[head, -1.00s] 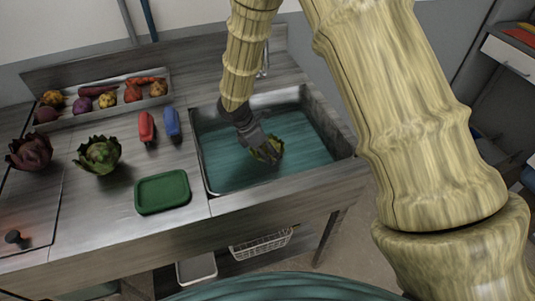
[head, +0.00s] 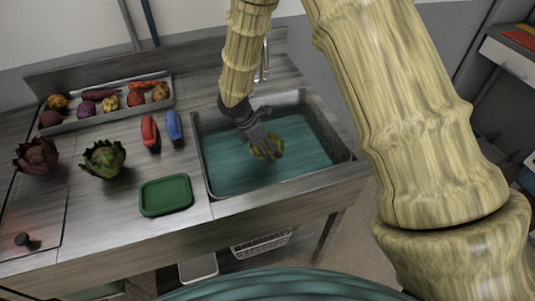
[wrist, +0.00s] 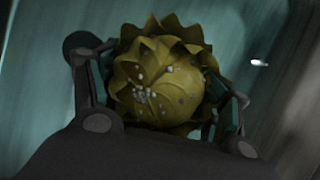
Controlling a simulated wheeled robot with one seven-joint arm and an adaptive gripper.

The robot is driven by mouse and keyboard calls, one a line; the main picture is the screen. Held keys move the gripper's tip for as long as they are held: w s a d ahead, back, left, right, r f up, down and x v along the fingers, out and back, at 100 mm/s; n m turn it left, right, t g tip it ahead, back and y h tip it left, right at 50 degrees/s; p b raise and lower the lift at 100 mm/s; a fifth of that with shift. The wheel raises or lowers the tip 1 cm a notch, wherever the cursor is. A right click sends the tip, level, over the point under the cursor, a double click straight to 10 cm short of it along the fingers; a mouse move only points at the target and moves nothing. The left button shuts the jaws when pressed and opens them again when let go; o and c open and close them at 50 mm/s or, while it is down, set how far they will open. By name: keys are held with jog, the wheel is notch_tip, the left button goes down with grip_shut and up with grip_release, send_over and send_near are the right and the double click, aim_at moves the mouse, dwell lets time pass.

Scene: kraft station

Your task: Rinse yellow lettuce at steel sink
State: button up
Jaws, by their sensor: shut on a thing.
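The yellow lettuce (head: 267,148) is a leafy, yellow-green head held at the steel sink (head: 212,172), over its teal basin. My gripper (head: 262,142) is shut on it, with the dark fingers reaching down into the sink area. In the wrist view the lettuce (wrist: 165,85) sits between both fingers, with pale specks scattered over its leaves. From these views I cannot tell whether the lettuce touches the water or the basin floor. The faucet (head: 265,62) stands behind the sink, partly hidden by my arm.
Left of the sink are a green tray (head: 165,195), a red bottle (head: 150,132) and a blue bottle (head: 174,126). A green lettuce (head: 103,158) and a purple lettuce (head: 37,156) stand further left. A long tray (head: 168,99) of vegetables is at the back.

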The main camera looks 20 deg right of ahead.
notch_tip(320, 180, up, 16)
jog(key=p, duration=1.3)
dwell(0.8)
dwell(2.0)
notch_tip(320, 180, up, 4)
jog(key=p, duration=0.3)
dwell(0.4)
jog(key=shift+s+f, duration=0.1)
jog(key=shift+f, duration=0.1)
jog(key=shift+r+p, duration=0.1)
jog(key=shift+p, duration=0.3)
